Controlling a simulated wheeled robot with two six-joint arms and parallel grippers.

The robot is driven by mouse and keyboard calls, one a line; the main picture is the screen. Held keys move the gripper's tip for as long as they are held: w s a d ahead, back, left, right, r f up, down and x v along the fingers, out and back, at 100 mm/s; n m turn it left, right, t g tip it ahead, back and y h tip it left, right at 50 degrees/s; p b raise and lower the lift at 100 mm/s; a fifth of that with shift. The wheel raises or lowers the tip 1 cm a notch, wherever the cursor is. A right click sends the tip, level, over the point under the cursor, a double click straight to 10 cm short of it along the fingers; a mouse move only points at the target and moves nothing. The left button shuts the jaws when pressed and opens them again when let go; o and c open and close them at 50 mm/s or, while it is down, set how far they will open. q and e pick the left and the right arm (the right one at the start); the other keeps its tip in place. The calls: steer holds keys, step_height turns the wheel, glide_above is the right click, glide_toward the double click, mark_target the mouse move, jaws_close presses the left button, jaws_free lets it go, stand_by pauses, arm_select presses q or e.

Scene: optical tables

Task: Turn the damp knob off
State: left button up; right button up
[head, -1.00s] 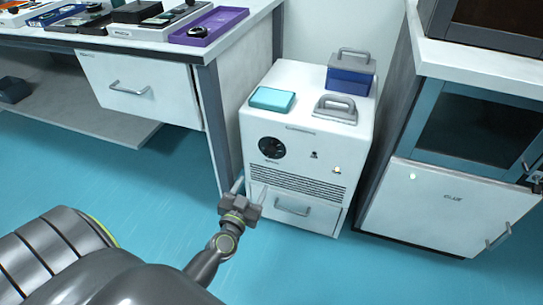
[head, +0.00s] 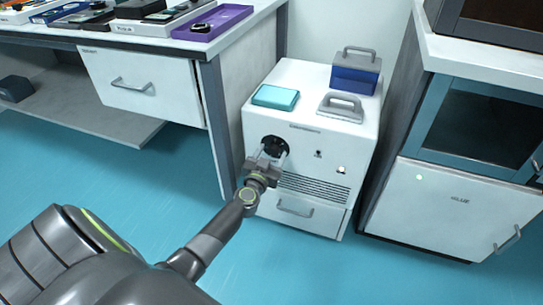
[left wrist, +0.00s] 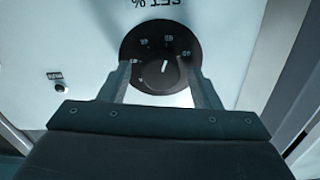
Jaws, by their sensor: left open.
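The knob is a black dial (head: 275,145) on the upper left of the white cabinet's front. In the left wrist view the round black knob (left wrist: 157,74) sits on a black disc with small white marks, with upside-down "SET %" lettering above. Its white pointer line points up in that picture. My left gripper (head: 268,154) is open in front of the dial. In the left wrist view its fingers (left wrist: 162,82) stand on either side of the knob, with gaps; I cannot tell how far they are from the panel. My right gripper is not in view.
The white cabinet (head: 310,133) carries a teal box (head: 275,97), a grey handled piece (head: 341,107) and a blue box (head: 353,78). A small black button (left wrist: 59,88) lies left of the dial in the wrist view. A desk (head: 150,88) stands left, a cabinet (head: 440,205) right.

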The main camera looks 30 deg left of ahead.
arm_select(q)
steer(key=shift+w+a, duration=0.1)
steer(key=shift+w, duration=0.2)
steer(key=c, duration=1)
